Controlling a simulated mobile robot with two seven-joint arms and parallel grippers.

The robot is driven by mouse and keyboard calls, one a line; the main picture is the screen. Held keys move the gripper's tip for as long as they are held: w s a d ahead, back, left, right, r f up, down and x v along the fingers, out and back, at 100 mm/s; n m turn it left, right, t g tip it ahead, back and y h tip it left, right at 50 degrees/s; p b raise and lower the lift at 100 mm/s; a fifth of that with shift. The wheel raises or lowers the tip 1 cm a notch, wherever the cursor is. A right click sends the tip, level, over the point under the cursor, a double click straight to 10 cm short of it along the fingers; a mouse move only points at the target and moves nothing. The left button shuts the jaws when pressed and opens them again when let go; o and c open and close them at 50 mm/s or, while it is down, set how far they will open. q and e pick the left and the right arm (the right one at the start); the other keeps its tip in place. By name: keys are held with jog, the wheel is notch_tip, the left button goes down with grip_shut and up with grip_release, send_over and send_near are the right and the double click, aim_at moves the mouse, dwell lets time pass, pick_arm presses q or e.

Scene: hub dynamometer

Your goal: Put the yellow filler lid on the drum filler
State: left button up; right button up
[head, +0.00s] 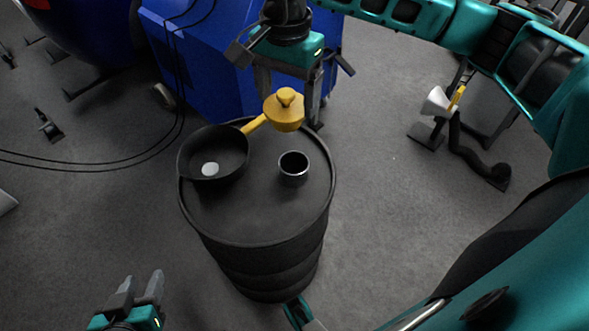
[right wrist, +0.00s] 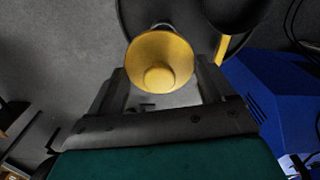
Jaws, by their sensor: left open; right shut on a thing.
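The yellow filler lid (head: 285,112), round with a knob on top, is between the fingers of my right gripper (head: 289,105), which is shut on it. It is held knob up; it also shows in the right wrist view (right wrist: 160,60). The drum filler (head: 294,169) is a short, dark, open cylinder with a shiny rim on top of the black drum (head: 255,222). In the head view the lid is just above the filler's picture position, apart from it. In the right wrist view the lid hides most of the filler. My left gripper (head: 140,286) is open and empty at the lower left.
A black funnel pan (head: 226,145) with a pale spot inside sits on the drum, left of the filler; a yellow handle reaches from it toward the lid. A blue cabinet (head: 200,60) stands behind. A white cone (head: 437,101) is at the right. Cables hang at left.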

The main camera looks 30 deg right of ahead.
jog(key=m, duration=0.4)
jog(key=m+p, duration=0.1)
jog(key=m, duration=0.1)
jog(key=shift+w+d+r, duration=0.2)
jog(key=shift+r, duration=0.2)
jog(key=m, duration=0.5)
jog(key=shift+w+d+r+p, duration=0.2)
jog(key=shift+d+p, duration=0.05)
jog(key=shift+p, duration=0.1)
jog(key=m, duration=0.4)
jog(key=m+p, duration=0.1)
jog(key=m, duration=0.1)
jog(key=shift+w+d+r, duration=0.2)
jog(key=shift+d+r, duration=0.05)
jog(key=shift+d, duration=0.05)
jog(key=m, duration=0.6)
jog(key=shift+w+d+r+p, duration=0.15)
jog(key=shift+d+r+p, duration=0.05)
jog(key=shift+d+p, duration=0.15)
jog(key=shift+f+m, duration=0.15)
jog(key=shift+m, duration=0.15)
notch_tip(320, 180, down, 20)
jog(key=b, duration=0.3)
